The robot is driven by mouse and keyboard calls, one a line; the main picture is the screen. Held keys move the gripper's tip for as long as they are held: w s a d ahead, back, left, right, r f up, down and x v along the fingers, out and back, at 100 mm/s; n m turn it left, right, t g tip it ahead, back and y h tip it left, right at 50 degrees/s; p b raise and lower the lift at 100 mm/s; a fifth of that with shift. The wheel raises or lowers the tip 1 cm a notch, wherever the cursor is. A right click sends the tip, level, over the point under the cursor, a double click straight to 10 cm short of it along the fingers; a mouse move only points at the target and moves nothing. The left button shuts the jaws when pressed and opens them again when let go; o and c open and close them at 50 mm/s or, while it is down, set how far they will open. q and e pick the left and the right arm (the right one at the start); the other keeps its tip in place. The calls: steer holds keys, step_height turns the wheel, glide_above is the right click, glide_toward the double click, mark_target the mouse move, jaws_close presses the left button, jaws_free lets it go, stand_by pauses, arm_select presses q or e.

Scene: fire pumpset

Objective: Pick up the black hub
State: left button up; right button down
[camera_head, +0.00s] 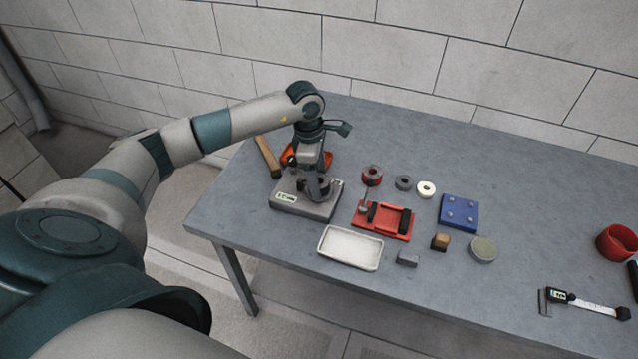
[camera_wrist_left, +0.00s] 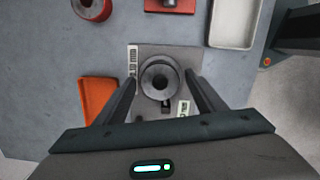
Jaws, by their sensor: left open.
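The black hub (camera_wrist_left: 160,79), a dark round piece with a central hole, sits on a grey base plate (camera_wrist_left: 178,53) in the left wrist view. In the head view the hub (camera_head: 321,190) is partly hidden by my gripper, on the labelled grey base plate (camera_head: 291,202) at the table's left. My left gripper (camera_head: 314,177) points down over it. In the left wrist view the open fingers (camera_wrist_left: 162,84) lie on either side of the hub. Whether they touch it, I cannot tell. My right gripper is not in view.
An orange tray (camera_wrist_left: 97,96) and a wooden handle (camera_head: 268,156) lie close by. A red holed cylinder (camera_head: 371,175), red fixture (camera_head: 398,232) and white tray (camera_head: 350,262) stand to the right. A blue plate (camera_head: 459,211) lies farther right. The back right table is clear.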

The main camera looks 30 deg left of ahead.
arm_select(q)
jaws_close()
stand_by(0.3)
steer(key=shift+r, duration=0.15)
